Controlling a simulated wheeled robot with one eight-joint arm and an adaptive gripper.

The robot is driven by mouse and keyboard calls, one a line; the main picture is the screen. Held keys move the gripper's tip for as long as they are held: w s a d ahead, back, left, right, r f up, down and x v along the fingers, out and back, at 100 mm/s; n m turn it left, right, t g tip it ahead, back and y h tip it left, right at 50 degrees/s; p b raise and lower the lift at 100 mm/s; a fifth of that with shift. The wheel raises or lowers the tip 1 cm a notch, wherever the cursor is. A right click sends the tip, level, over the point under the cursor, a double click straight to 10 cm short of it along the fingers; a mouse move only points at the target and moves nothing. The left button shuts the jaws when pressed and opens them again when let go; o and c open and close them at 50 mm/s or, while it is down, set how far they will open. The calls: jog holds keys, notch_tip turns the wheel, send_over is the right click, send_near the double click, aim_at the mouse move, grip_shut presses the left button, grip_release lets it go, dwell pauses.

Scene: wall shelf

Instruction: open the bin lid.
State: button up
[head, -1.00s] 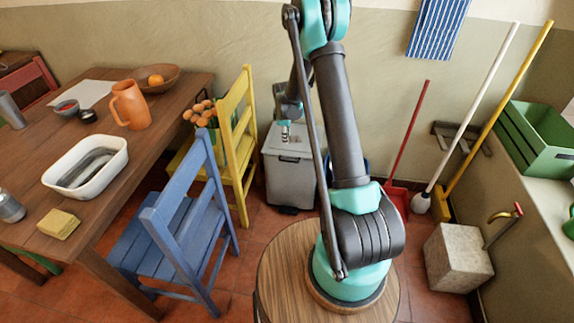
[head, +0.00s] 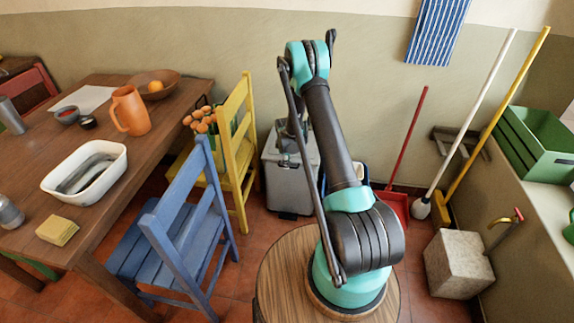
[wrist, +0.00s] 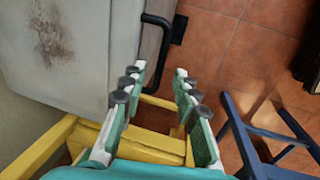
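In the wrist view the grey lid (wrist: 60,45) with a brown stain fills the upper left. The handle lies just ahead of the fingertips, nearer the left finger; contact cannot be told. In the head view the gripper is small and partly hidden near the lid.
The yellow chair (head: 237,140) stands close to the bin's left, and also lies below my fingers in the wrist view. The blue chair (head: 175,220) is nearer. A red dustpan (head: 397,203) and brooms lean at the right. Tiled floor in front of the bin is free.

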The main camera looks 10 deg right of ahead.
jog(key=shift+w+f, duration=0.2)
jog(key=shift+f, duration=0.85)
jog(key=shift+c, duration=0.5)
grip_shut()
